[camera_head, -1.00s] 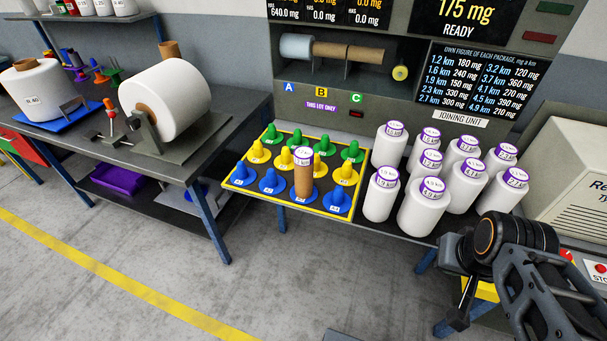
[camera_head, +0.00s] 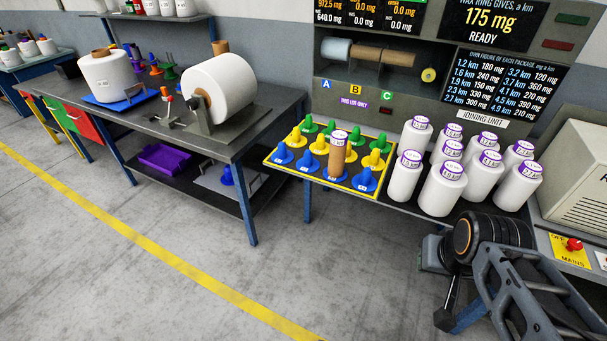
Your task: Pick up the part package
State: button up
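Several white yarn packages (camera_head: 443,188) with purple-ringed labels stand upright in a group on the right bench. I cannot tell for sure which one is the part package. A brown tube (camera_head: 337,160) with a white and purple label on top stands on the yellow-edged peg tray (camera_head: 276,164). On the left bench, a large white package (camera_head: 222,88) lies on a grey stand, and another white package (camera_head: 104,76) sits on a blue plate. My gripper (camera_head: 446,300) is at the lower right, in front of the bench and apart from all packages; its fingers are not clear.
The joining unit (camera_head: 440,100) with displays stands behind the packages. A beige machine (camera_head: 580,180) and a red mains button (camera_head: 573,244) are at the right. A purple tray (camera_head: 165,158) lies on the left bench's lower shelf. The floor in front is clear, with a yellow line (camera_head: 180,263).

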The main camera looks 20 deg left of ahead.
aim_at(339, 144)
jog(key=u, duration=0.3)
jog(key=k, duration=0.7)
jog(key=z, duration=0.2)
jog(key=i, duration=1.55)
jog(key=u, duration=1.25)
jog(key=i, duration=0.35)
jog(key=u, duration=0.3)
